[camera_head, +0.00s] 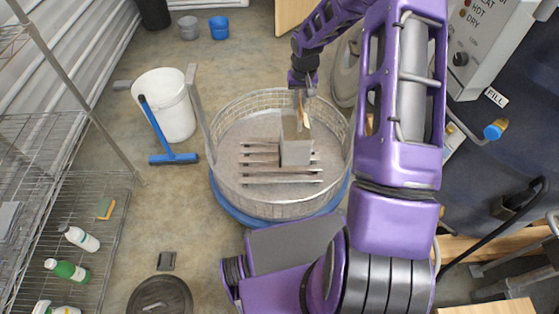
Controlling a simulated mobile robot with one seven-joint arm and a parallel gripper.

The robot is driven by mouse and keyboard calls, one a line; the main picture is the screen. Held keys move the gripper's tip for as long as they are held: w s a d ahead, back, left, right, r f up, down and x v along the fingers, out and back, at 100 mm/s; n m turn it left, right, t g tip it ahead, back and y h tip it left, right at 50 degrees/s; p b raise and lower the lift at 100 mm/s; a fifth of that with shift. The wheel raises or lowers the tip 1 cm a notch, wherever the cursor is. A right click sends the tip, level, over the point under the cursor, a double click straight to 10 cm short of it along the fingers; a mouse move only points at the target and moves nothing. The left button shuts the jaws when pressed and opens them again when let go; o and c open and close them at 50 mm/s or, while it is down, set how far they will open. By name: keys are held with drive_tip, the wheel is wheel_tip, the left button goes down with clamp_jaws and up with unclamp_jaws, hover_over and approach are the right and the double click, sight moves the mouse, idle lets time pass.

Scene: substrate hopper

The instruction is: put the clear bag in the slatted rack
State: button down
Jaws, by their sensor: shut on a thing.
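My gripper (301,107) points down inside the round wire basket. Its jaws are shut on the top of a pale grey, upright, block-shaped thing, which I take to be the clear bag (296,152). The slatted rack (262,180), a set of parallel grey slats, lies on the basket floor. The bag is over the right part of the rack and hides some of the slats. I cannot tell whether its lower end touches the slats or hangs just above them.
The wire basket (231,119) rises around the rack, on a blue round base (236,209). A white bucket (164,112) and a blue squeegee (172,158) stand to the left. Wire shelving (60,198) is at far left, a control panel (487,45) at upper right.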

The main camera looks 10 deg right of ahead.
sight(307, 111)
drive_tip(key=w+d+f, duration=0.1)
drive_tip(key=f, duration=0.1)
drive_tip(key=w+d+f, duration=0.1)
drive_tip(key=d, duration=0.1)
drive_tip(key=w+d+f+b, duration=0.1)
drive_tip(key=w+f, duration=0.1)
drive_tip(key=shift+w+d+f, duration=0.1)
drive_tip(key=shift+d+f, duration=0.2)
drive_tip(key=shift+d+f+b, duration=0.1)
drive_tip(key=shift+f+b, duration=0.55)
drive_tip(key=shift+f, duration=4.35)
drive_tip(key=c, duration=0.9)
unclamp_jaws()
drive_tip(key=shift+f, duration=0.15)
drive_tip(key=r, duration=0.4)
drive_tip(key=s+r+p, duration=0.1)
drive_tip(key=r, duration=0.7)
drive_tip(key=shift+s+a+r+p, duration=0.1)
drive_tip(key=shift+s+a+p, duration=0.1)
drive_tip(key=shift+s+p, duration=0.15)
drive_tip(key=shift+w+r, duration=0.1)
